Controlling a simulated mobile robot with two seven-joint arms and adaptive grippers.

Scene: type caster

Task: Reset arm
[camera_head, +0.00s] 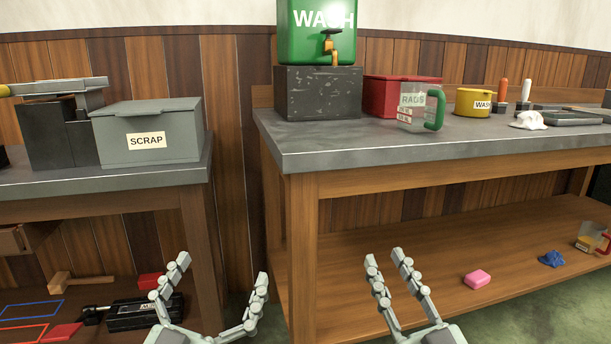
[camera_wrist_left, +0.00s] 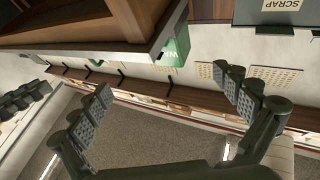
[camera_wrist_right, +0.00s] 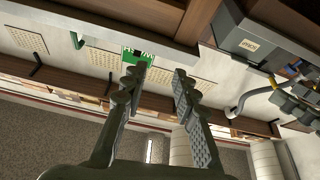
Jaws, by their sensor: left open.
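My left gripper (camera_head: 222,268) is in front of the gap between the two benches, low in the head view. Its fingers are spread wide with nothing between them, as the left wrist view (camera_wrist_left: 165,85) also shows. My right gripper (camera_head: 385,256) is in front of the right bench's lower shelf. Its fingers are closer together, but a clear gap shows between the tips, also in the right wrist view (camera_wrist_right: 160,70). It holds nothing. Both grippers point upward in the head view.
The left bench (camera_head: 150,185) carries a SCRAP box (camera_head: 150,140). Floor shows between the benches.

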